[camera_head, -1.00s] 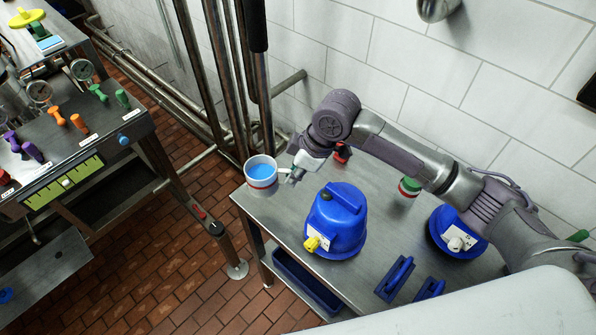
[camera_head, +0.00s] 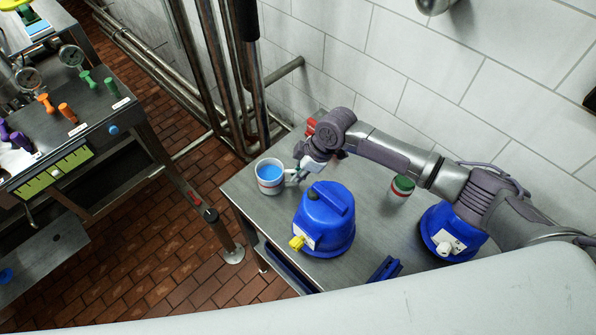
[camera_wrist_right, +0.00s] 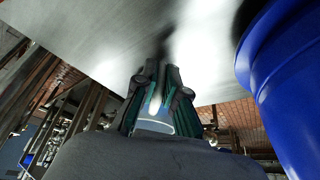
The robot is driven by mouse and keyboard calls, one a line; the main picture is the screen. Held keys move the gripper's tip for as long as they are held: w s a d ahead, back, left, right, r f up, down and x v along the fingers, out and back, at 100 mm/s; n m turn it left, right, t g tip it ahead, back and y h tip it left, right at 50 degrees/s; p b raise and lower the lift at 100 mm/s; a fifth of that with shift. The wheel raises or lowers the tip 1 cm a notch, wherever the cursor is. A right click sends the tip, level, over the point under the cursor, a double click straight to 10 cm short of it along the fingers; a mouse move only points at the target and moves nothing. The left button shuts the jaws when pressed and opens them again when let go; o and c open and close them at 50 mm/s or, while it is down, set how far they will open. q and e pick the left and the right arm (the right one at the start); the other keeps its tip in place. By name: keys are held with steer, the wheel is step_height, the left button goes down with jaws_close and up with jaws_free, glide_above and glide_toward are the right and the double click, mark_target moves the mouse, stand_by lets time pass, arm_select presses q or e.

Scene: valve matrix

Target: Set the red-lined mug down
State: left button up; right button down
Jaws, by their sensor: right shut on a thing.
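The red-lined mug (camera_head: 270,178) is white with a red band and holds blue liquid. It is upright at the left end of the steel table (camera_head: 245,200), and I cannot tell whether its base touches the top. My right gripper (camera_head: 293,177) is shut on the mug's handle, at the mug's right side. In the right wrist view the fingers (camera_wrist_right: 157,100) close around a pale part of the mug (camera_wrist_right: 154,124); the rest of the mug is hidden there. My left gripper is not in view.
A blue container with a yellow tap (camera_head: 325,222) stands close to the right of the mug. Another blue container (camera_head: 450,232) and a green-lidded jar (camera_head: 401,188) stand further right. A red object (camera_head: 311,127) is behind the wrist. A valve bench (camera_head: 90,120) is at left.

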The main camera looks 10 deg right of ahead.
steer(key=shift+a+f, duration=0.1)
steer(key=shift+f, duration=0.1)
steer(key=c, duration=1.2)
jaws_free()
steer(key=shift+c, duration=0.2)
arm_select(q)
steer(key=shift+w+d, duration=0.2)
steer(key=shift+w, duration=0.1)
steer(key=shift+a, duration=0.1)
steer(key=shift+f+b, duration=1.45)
steer(key=shift+b, duration=0.05)
arm_select(e)
steer(key=v, duration=1.2)
